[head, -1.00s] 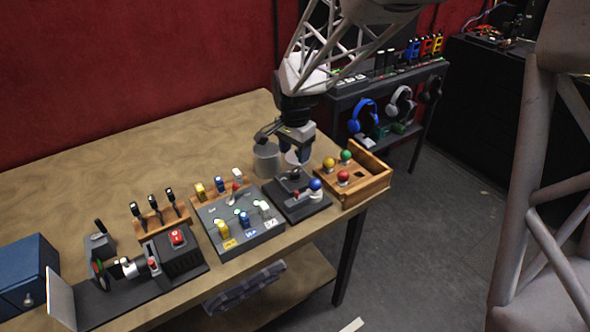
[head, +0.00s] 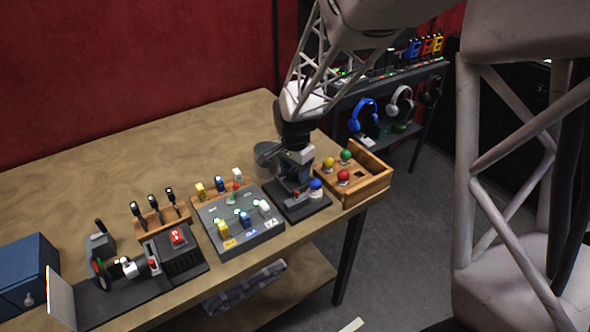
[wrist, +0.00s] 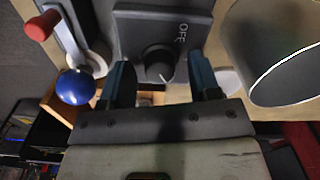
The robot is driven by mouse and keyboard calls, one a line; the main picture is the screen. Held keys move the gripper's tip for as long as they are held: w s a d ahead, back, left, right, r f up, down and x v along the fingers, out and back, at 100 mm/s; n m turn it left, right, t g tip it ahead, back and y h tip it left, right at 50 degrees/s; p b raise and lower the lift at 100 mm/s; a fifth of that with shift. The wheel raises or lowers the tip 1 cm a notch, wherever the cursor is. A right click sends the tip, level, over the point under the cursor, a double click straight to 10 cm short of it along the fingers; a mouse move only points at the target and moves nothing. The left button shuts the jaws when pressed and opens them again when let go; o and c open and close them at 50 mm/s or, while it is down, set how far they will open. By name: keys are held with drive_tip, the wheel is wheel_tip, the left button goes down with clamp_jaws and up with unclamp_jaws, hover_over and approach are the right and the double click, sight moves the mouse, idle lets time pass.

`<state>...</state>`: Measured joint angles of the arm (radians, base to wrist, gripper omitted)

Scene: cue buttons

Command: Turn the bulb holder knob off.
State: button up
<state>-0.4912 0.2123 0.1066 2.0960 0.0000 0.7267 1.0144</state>
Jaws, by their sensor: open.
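The bulb holder (head: 309,208) is a dark box near the right end of the table in the head view. Its round black knob (wrist: 158,62) shows in the wrist view, with the word OFF printed beside it. A small pale mark sits on the knob's near edge. My gripper (wrist: 160,72) is open, with one finger on each side of the knob and gaps visible; I cannot tell whether the fingertips reach down to its height. In the head view my gripper (head: 296,180) is low over the holder and hides the knob.
A blue ball (wrist: 75,86) and a red-tipped lever (wrist: 40,25) stand close at the left in the wrist view. A grey cylinder (head: 267,155) is beside my gripper. A wooden box (head: 368,187) with coloured balls is to the right, a switch panel (head: 240,238) to the left.

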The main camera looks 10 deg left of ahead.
drive_tip(key=shift+c, duration=0.5)
drive_tip(key=c, duration=0.8)
